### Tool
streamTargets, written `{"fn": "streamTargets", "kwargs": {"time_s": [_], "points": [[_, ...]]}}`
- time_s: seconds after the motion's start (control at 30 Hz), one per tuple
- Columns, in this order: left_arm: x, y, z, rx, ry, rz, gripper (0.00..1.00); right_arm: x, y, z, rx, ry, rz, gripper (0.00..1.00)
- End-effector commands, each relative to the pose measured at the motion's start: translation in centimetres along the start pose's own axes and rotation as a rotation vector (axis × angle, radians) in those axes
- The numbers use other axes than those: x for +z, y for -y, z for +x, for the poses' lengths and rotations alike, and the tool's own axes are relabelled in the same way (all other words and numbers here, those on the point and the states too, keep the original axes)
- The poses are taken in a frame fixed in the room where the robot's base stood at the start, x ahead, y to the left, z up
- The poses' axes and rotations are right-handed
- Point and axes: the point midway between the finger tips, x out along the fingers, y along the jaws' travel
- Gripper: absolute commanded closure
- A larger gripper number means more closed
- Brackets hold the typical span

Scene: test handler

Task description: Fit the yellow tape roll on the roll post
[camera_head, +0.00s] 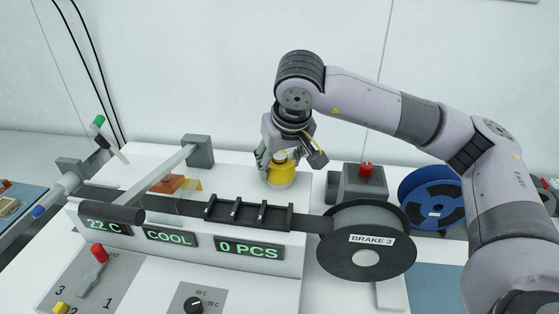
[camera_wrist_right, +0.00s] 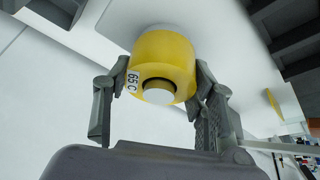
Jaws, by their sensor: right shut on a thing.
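The yellow tape roll (camera_head: 283,174) stands upright on the white machine top, behind the black track, with a "65 C" label that shows in the right wrist view (camera_wrist_right: 172,52). My right gripper (camera_head: 275,163) comes from above and is shut on the roll, one finger on each side. In the right wrist view, a pale round end (camera_wrist_right: 158,91), which looks like the roll post, sits inside the roll's hole with a dark gap around it. I cannot tell whether the roll's underside rests on the surface. My left gripper is not in view.
A grey reel marked "BRAKE 3" (camera_head: 366,262) and the black track (camera_head: 248,214) stand in front. A grey box with a red button (camera_head: 365,183) and a blue reel (camera_head: 432,200) are to the right. A grey roller bar (camera_head: 160,172) is to the left.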

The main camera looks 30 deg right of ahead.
Motion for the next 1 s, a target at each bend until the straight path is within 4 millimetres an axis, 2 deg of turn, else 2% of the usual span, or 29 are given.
{"fn": "streamTargets", "kwargs": {"time_s": [0.1, 0.13, 0.43, 0.8, 0.87, 1.0], "points": [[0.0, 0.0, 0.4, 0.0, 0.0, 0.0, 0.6, 0.1, 0.0, 0.4, 0.0, -0.001, 0.0, 0.78], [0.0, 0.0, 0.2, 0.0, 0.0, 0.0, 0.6, 0.1, 0.0, 0.2, 0.0, -0.001, 0.0, 0.47], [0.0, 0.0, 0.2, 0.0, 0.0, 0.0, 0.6, 0.1, 0.0, 0.2, 0.0, -0.001, 0.0, 0.27], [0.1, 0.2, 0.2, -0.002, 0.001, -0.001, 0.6, 0.1, 0.0, 0.0, 0.0, -0.001, 0.0, 0.25], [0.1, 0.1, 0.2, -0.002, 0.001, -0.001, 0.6, 0.0, 0.0, -0.5, 0.0, -0.002, 0.0, 0.25], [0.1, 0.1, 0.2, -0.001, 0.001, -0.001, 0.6, 0.0, 0.0, -2.8, -0.001, -0.005, 0.0, 0.25]]}}
